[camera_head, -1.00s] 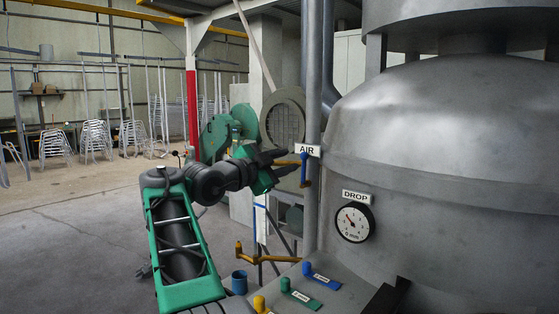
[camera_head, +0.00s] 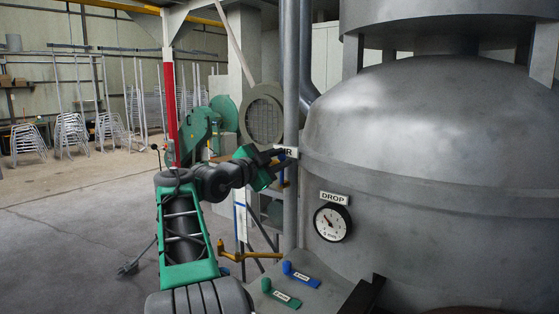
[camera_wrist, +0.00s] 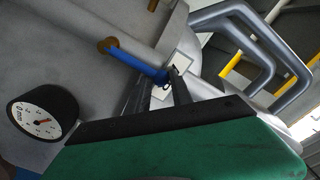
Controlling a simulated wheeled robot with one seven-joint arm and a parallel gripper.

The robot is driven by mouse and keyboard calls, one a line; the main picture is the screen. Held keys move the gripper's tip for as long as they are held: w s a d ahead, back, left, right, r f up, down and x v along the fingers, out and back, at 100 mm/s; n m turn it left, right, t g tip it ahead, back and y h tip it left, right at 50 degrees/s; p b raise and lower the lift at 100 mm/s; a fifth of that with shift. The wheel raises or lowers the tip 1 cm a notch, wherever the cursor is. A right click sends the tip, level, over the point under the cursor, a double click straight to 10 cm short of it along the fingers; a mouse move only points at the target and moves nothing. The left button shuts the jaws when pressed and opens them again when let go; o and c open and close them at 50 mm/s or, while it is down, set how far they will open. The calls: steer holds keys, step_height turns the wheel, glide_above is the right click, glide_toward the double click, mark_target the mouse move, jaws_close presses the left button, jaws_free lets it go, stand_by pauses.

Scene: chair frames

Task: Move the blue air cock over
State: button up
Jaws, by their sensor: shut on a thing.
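The blue air cock (camera_wrist: 135,61) is a blue lever on a brass-coloured pivot, and it slants across the wrist view. My gripper (camera_wrist: 168,82) is shut on its free end, at the fingertips. In the head view my gripper (camera_head: 281,158) is at the pipe beside the big grey vessel, in front of the AIR sign (camera_head: 291,152), which it partly covers. The cock is mostly hidden there behind my fingers.
The round DROP gauge (camera_head: 332,222) sits on the vessel (camera_head: 430,140) to the right. Green (camera_head: 281,293) and blue (camera_head: 300,275) labelled levers lie below it. A yellow pipe (camera_head: 248,256) crosses low at the left. Stacked chair frames (camera_head: 70,135) stand far back on open floor.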

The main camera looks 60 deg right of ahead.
steer(key=shift+s+a+f+b, duration=0.15)
steer(key=shift+s+f+b, duration=0.2)
steer(key=shift+f+b, duration=0.2)
steer(key=shift+s+a+b, duration=0.15)
steer(key=shift+s+b, duration=0.4)
steer(key=shift+b, duration=0.1)
jaws_close()
steer(key=shift+s+r, duration=0.1)
steer(key=shift+s, duration=0.05)
steer(key=s+b, duration=0.1)
steer(key=s+f+b, duration=0.1)
steer(key=b, duration=0.1)
steer(key=shift+a+f, duration=0.15)
steer(key=shift+f, duration=0.05)
steer(key=shift+s+r, duration=0.1)
steer(key=shift+r, duration=0.1)
